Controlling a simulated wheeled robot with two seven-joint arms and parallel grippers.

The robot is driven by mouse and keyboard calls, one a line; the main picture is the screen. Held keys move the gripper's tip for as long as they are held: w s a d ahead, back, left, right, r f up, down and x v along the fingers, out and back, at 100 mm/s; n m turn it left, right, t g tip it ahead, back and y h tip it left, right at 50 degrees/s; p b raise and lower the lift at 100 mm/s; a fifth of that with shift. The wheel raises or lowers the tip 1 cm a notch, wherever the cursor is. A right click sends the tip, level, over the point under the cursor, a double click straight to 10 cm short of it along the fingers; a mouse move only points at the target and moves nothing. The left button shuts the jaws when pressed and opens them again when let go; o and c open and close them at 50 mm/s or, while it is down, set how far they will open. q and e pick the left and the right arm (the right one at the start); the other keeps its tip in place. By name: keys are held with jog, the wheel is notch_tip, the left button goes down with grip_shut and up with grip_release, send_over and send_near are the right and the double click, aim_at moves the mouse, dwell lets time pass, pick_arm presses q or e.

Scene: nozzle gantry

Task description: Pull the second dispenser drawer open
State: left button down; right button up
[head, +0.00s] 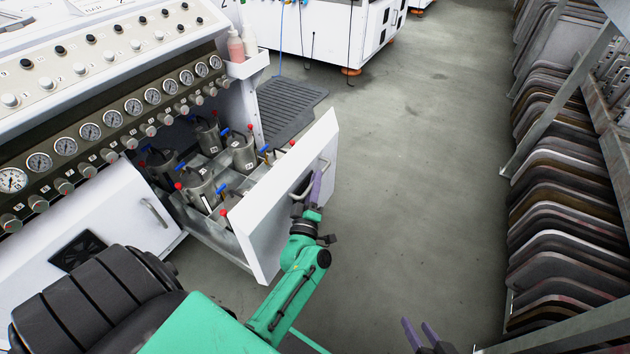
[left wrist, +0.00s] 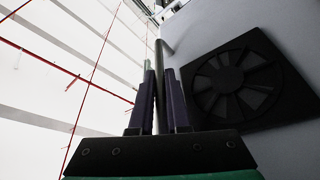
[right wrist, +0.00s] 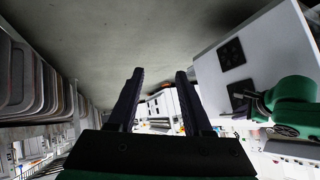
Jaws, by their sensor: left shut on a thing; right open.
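A white dispenser drawer (head: 290,205) stands pulled out from the cabinet. Metal canisters (head: 243,152) with red and blue fittings stand in it. My left gripper (head: 314,190) is at the bar handle (head: 324,165) on its front. In the left wrist view, the fingers of my left gripper (left wrist: 160,90) are shut around the handle bar (left wrist: 158,62), beside a black fan grille (left wrist: 235,82). My right gripper (head: 420,335) is open and empty at the bottom of the head view, apart from the drawer; its spread fingers (right wrist: 160,78) also show in the right wrist view.
A second white front (head: 115,215) with a handle sits flush at the left. Gauges and knobs (head: 90,131) line the panel above. A rack of dark trays (head: 555,190) stands at the right. The grey floor (head: 420,150) between is clear. A black mat (head: 288,105) lies behind the drawer.

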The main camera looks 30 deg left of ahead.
pick_arm(q)
jog(key=c, duration=0.9)
grip_release()
jog(key=shift+s+d+f, duration=0.1)
jog(key=shift+s, duration=0.25)
jog(key=p+v, duration=0.1)
jog(key=v, duration=1.2)
jog(key=shift+s+d+f+p, duration=0.1)
jog(key=shift+s+d+p, duration=0.05)
jog(key=shift+s+p, duration=0.25)
pick_arm(e)
jog(key=d, duration=0.1)
jog(key=d+r+g+h, duration=0.1)
jog(key=s+d+r+g, duration=0.1)
jog(key=shift+d+h, duration=0.3)
jog(key=shift+d, duration=0.1)
